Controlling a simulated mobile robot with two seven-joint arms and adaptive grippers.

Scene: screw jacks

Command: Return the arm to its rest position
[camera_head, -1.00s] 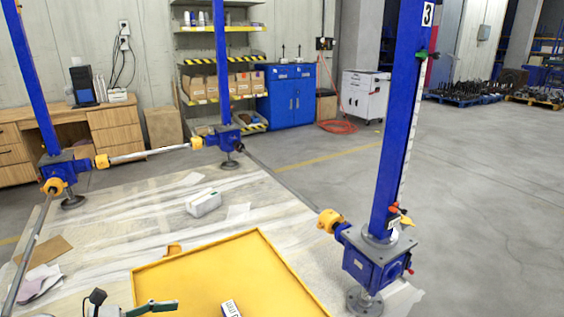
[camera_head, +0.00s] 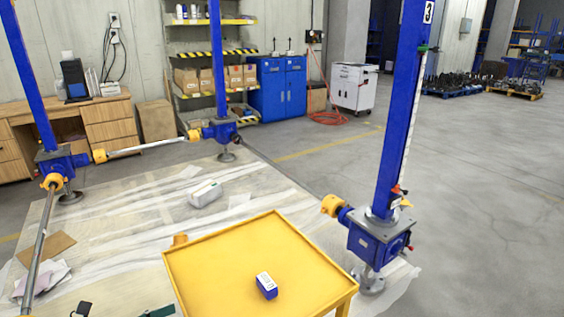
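Neither of my grippers shows in the head view, so their state and anything in them are hidden. Several blue screw jacks stand on the pale sheeted floor. The nearest one (camera_head: 377,243), on the right, carries a tall blue post (camera_head: 401,110) marked 3. Another jack (camera_head: 57,167) stands at the left and a third (camera_head: 222,131) further back. Shafts with yellow couplings join at the left and back jacks. A yellow tray table (camera_head: 222,256) stands in the front middle, with a small blue and white box (camera_head: 266,286) lying on it.
Papers and cardboard (camera_head: 47,250) lie at the left. Dark and green objects, cut off by the bottom edge, cannot be identified. A wooden desk (camera_head: 108,128) and blue cabinet (camera_head: 277,88) line the back. Floor at right is clear.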

